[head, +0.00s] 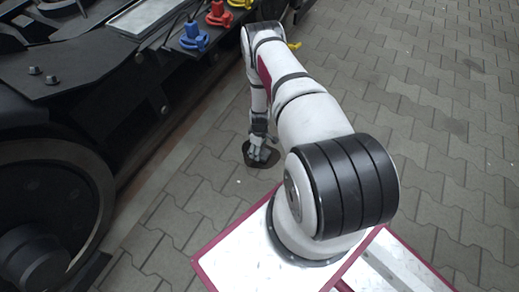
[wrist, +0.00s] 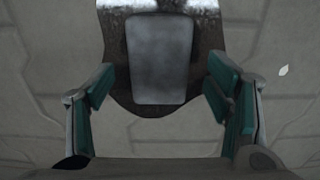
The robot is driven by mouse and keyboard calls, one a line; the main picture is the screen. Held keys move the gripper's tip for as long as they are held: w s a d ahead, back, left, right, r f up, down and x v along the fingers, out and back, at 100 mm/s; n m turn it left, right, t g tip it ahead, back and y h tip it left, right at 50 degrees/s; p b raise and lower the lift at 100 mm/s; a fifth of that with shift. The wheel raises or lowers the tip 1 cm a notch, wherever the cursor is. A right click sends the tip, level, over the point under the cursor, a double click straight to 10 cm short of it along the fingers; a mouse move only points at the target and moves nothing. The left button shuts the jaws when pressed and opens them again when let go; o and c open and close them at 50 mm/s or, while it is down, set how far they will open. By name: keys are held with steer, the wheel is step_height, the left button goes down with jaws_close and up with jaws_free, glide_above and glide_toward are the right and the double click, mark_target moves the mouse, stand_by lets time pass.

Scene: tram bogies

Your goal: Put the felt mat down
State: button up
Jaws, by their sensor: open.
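The felt mat (head: 272,158) shows as a dark, roughly round patch on the grey paving in the head view, partly hidden by my gripper (head: 259,156). In the wrist view the mat (wrist: 117,50) is dark brown with a curved near edge, and a grey rounded rectangular piece (wrist: 160,60) is on its middle. My gripper (wrist: 159,88) is open, with one green-padded finger on each side of the grey piece and visible gaps to it. The mat appears to lie on the ground; its far edge is cut off in the wrist view.
A dark bogie with a large wheel (head: 50,200) fills the left. Blue (head: 194,37), red (head: 218,14) and yellow (head: 240,3) parts stand on its edge. Open paving (head: 430,120) lies to the right. A small pale fleck (wrist: 283,70) lies on the ground near the mat.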

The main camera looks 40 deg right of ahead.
steer(key=w+a+r+p, duration=0.1)
steer(key=w+r, duration=0.2)
steer(key=r, duration=0.7)
steer(key=w+a+r+p, duration=0.1)
steer(key=w+r+p, duration=0.1)
steer(key=r, duration=0.8)
steer(key=w+a+r+p, duration=0.1)
steer(key=w+r, duration=0.2)
steer(key=r, duration=0.8)
steer(key=s+a+r+m, duration=0.1)
steer(key=a+r, duration=0.3)
steer(key=r, duration=0.7)
steer(key=s+a+r+m, duration=0.1)
steer(key=s+a+r, duration=0.15)
steer(key=r, duration=0.75)
steer(key=s+a+r, duration=0.5)
steer(key=s+r, duration=0.2)
steer(key=r, duration=0.2)
steer(key=s+a+r, duration=0.4)
steer(key=s+r, duration=0.2)
steer(key=r, duration=0.2)
steer(key=s+a+r+m, duration=0.1)
steer(key=s+r, duration=0.1)
steer(key=s, duration=0.8)
steer(key=s+a+r+m, duration=0.1)
steer(key=s+a+r, duration=0.1)
steer(key=s, duration=0.8)
steer(key=shift+s+a+m, duration=0.2)
steer(key=shift+s+m, duration=0.1)
